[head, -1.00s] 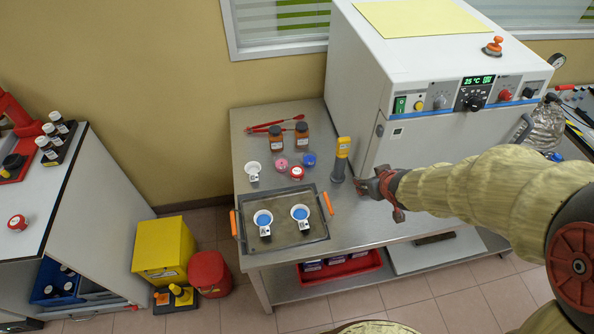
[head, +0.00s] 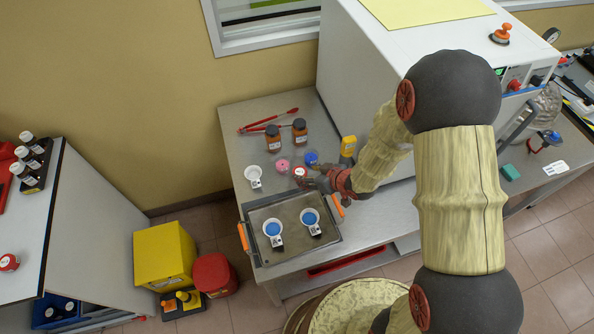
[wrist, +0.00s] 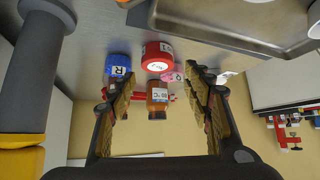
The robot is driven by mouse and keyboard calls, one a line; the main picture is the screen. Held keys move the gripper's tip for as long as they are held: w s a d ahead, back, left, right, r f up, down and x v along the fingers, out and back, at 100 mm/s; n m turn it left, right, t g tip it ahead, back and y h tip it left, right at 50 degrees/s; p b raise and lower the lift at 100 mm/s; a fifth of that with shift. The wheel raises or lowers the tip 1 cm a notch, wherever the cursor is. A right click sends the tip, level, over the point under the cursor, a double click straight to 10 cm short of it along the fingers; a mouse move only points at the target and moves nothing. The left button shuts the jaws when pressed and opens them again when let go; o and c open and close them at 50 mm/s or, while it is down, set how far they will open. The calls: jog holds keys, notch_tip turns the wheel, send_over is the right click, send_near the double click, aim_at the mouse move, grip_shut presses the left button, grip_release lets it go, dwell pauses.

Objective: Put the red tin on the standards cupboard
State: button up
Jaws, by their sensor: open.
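A small red tin (head: 299,172) with a white label stands on the steel table, left of my gripper (head: 318,180). The wrist view shows the red tin (wrist: 157,55) ahead, between the lines of the two fingers. My gripper (wrist: 160,75) is open and empty, and the tin is apart from it. A blue tin (head: 311,158) and a pink tin (head: 283,166) stand close beside the red one. A grey-white cupboard (head: 95,215) at the left, perhaps the standards cupboard, bears another red tin (head: 9,262) and a rack of bottles (head: 30,165).
A tray (head: 262,262) with two blue-filled cups lies in front of the tins. Two brown bottles (head: 273,140) and red tongs (head: 268,120) are behind. A yellow-topped grey post (head: 348,146) stands close to my gripper. A white oven is at the right.

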aim_at(301, 173)
jog(key=b+x, duration=0.1)
jog(key=x, duration=0.5)
jog(key=shift+w+d, duration=0.1)
jog(key=shift+d, duration=0.05)
jog(key=shift+c, duration=1.2)
jog(key=c, duration=0.8)
jog(key=shift+r, duration=0.1)
